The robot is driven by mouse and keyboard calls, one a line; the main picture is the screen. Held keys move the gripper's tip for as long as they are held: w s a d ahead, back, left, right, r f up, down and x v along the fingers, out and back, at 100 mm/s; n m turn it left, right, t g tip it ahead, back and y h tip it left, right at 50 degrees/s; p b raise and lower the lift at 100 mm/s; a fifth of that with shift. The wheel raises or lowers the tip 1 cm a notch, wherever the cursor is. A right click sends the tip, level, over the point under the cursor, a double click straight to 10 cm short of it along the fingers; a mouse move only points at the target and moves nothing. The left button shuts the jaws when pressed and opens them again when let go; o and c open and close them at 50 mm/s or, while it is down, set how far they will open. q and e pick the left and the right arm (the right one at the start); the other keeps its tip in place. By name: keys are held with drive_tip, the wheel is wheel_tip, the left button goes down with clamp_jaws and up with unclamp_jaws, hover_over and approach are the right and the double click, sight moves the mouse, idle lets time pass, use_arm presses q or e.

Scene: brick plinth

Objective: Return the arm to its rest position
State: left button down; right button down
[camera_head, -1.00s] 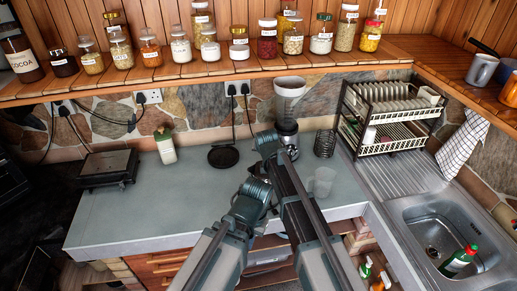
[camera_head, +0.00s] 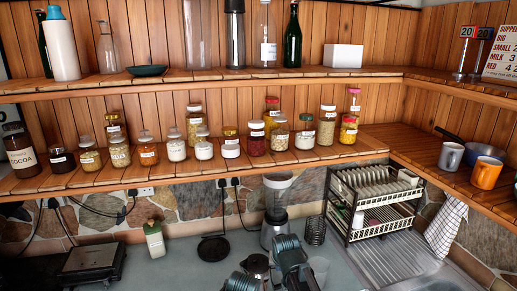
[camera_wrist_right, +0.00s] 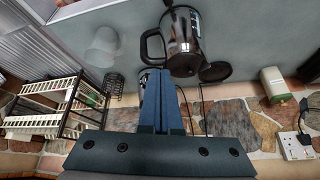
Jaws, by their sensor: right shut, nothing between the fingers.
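My right gripper (camera_wrist_right: 157,95) shows in the right wrist view with its two blue fingers shut together and nothing between them. Just past the fingertips, a metal jug with a black handle (camera_wrist_right: 184,38) stands on the counter; I cannot tell whether there is contact. In the head view, my right arm (camera_head: 290,262) reaches in at the bottom middle, in front of the blender (camera_head: 276,212). The jug (camera_head: 257,265) is partly hidden beside it. The right fingers cannot be made out in the head view. My left gripper does not show.
A dish rack (camera_head: 375,205) stands right of the blender, with a wire holder (camera_head: 315,230) between. A dark scale (camera_head: 92,258) and a green-lidded canister (camera_head: 154,239) are at left. Jars line the lower wooden shelf (camera_head: 215,170) above. A clear cup (camera_wrist_right: 101,47) is near the jug.

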drive_tip(key=s+d+f+g, duration=0.1)
drive_tip(key=s+d+g, duration=0.1)
drive_tip(key=s+d, duration=0.5)
drive_tip(key=s+d+f+g, duration=0.2)
drive_tip(key=s+d+g, duration=0.1)
drive_tip(key=s, duration=0.8)
drive_tip(key=s+a+f+n+b, duration=0.1)
drive_tip(key=s+a+f+b, duration=0.1)
drive_tip(key=f+b, duration=0.5)
drive_tip(key=s+a+f+n+h+b, duration=0.1)
drive_tip(key=s+a+f+n+b, duration=0.1)
drive_tip(key=a+f+b, duration=0.3)
drive_tip(key=s+a+f+n+g+b, duration=0.1)
drive_tip(key=s+a+f+b, duration=0.1)
drive_tip(key=f+b, duration=0.7)
drive_tip(key=shift+a+f+b, duration=0.3)
drive_tip(key=shift+a+b, duration=0.2)
drive_tip(key=shift+a, duration=0.4)
